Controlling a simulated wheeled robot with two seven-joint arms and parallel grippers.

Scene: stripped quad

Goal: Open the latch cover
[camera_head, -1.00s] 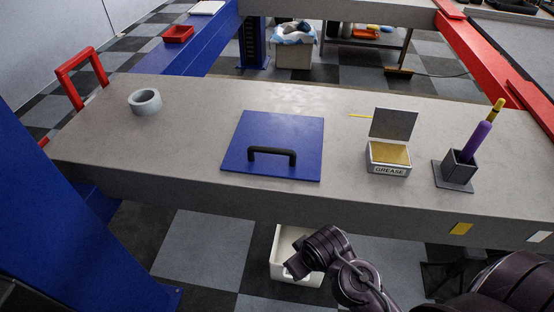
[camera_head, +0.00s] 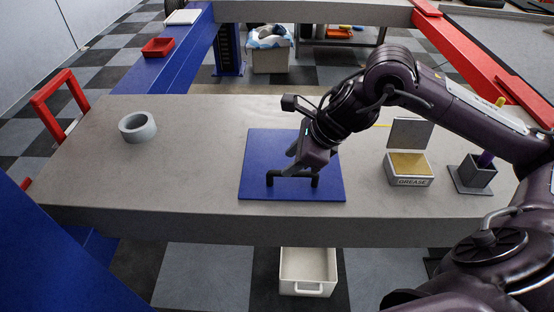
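The latch cover is a flat blue square panel (camera_head: 258,160) lying on the grey table top, with a black bar handle (camera_head: 284,174) near its front edge. My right gripper (camera_head: 292,168) is over the panel, right at the handle, and its arm comes in from the right. Its fingers point down and to the left and hide part of the handle bar. I cannot tell whether the fingers are closed around the bar or only beside it. The panel looks flat. My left gripper is not in view.
On the grey table (camera_head: 190,180) stand a grey ring (camera_head: 137,127) at left, an open grease box (camera_head: 408,168) at right, and a dark holder (camera_head: 474,174) with a purple-handled tool, partly behind my arm. A white bin (camera_head: 308,270) is below the front edge. The table's left half is mostly clear.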

